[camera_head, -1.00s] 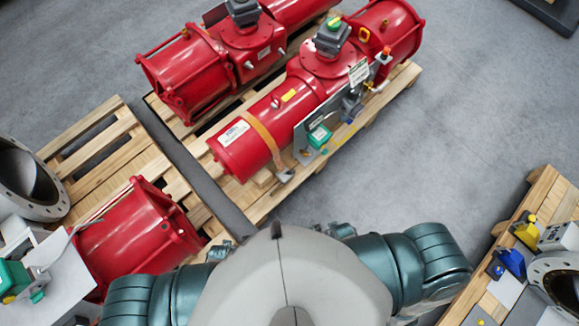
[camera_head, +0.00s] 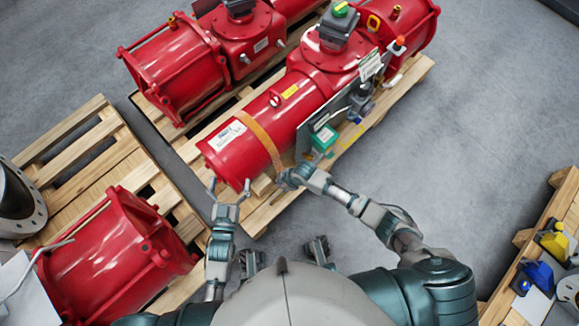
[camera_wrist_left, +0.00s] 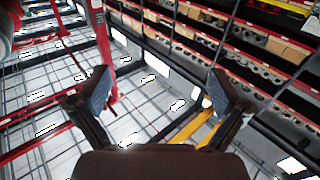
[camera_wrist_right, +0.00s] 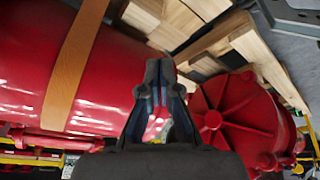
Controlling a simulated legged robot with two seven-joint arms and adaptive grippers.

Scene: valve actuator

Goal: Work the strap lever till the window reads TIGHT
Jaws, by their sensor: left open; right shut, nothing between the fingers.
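An orange strap (camera_head: 264,142) runs around the end of the red actuator cylinder (camera_head: 228,160) on the middle pallet. It also shows in the right wrist view (camera_wrist_right: 74,68). My right gripper (camera_head: 284,180) is at the strap's lower end. Its fingers are shut and empty in the right wrist view (camera_wrist_right: 160,82), in front of the cylinder and right of the strap. The strap lever is hidden by this gripper or too small to tell. No window reading is legible. My left gripper (camera_head: 228,188) is open and empty, just in front of the cylinder's near end; its wrist view shows spread fingers (camera_wrist_left: 158,92).
A green box (camera_head: 323,138) and a side plate stand on the actuator, right of the strap. A red housing (camera_head: 115,255) lies on the left pallet (camera_head: 75,150). Another pallet (camera_head: 565,200) with blue and yellow parts is at right. Grey floor (camera_head: 480,130) is clear between.

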